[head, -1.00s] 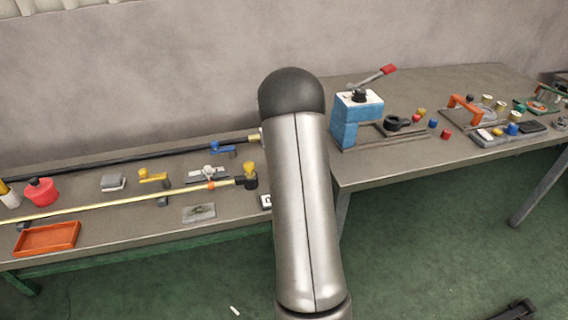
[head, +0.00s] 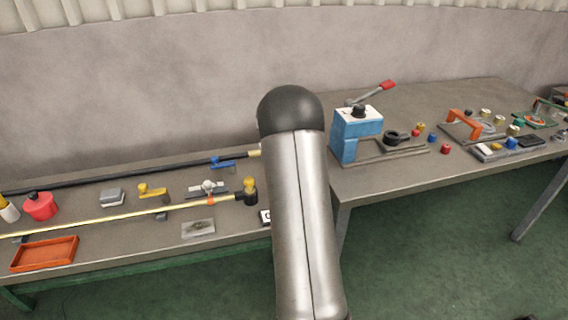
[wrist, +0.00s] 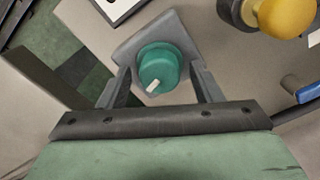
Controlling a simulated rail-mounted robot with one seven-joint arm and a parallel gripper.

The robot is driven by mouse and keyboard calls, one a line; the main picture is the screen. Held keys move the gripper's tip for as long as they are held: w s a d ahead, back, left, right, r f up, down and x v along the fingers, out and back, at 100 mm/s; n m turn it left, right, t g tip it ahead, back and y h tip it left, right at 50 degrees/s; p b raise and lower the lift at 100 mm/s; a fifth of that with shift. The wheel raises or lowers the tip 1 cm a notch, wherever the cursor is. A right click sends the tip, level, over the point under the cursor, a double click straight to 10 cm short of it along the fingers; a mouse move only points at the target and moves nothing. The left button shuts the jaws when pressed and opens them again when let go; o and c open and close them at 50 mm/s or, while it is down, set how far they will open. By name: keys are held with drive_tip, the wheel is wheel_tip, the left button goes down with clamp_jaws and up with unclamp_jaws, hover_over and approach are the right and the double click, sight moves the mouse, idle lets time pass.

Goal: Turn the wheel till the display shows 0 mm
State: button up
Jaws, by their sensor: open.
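In the wrist view a green round knob (wrist: 158,66) with a white pointer mark sits on a grey angular base (wrist: 128,50); it may be the task's wheel. My gripper (wrist: 160,76) is open, with one finger on each side of the knob. I cannot tell whether the fingers touch it. A white panel with a dark mark, likely the display (head: 265,218), shows beside my arm in the head view, partly hidden; its reading cannot be made out. Part of a white plate with a dark edge (wrist: 117,8) shows at the top of the wrist view. In the head view my arm hides my gripper and the knob.
A yellow knob (wrist: 284,14) on a dark fitting is at upper right in the wrist view, with a blue handle (wrist: 308,92) below it. A yellow rod (head: 120,218) runs along the bench. A blue lever device (head: 356,130) stands on the right table.

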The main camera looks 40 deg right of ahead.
wheel_tip(320, 180, up, 17)
idle(0.4)
drive_tip(key=shift+a, duration=0.1)
idle(0.4)
drive_tip(key=s+a+n, duration=0.3)
drive_tip(key=s+a, duration=0.2)
drive_tip(key=a, duration=0.6)
drive_tip(key=s+a+n, duration=0.3)
drive_tip(key=s+a, duration=0.2)
drive_tip(key=a, duration=0.6)
drive_tip(key=s+a+f+n, duration=0.2)
drive_tip(key=s+a+f, duration=0.2)
drive_tip(key=s, duration=0.4)
drive_tip(key=s+a+f+n, duration=0.3)
drive_tip(key=s+a, duration=0.4)
drive_tip(key=s, duration=0.1)
drive_tip(key=shift+s+f, duration=0.2)
drive_tip(key=shift+f, duration=0.2)
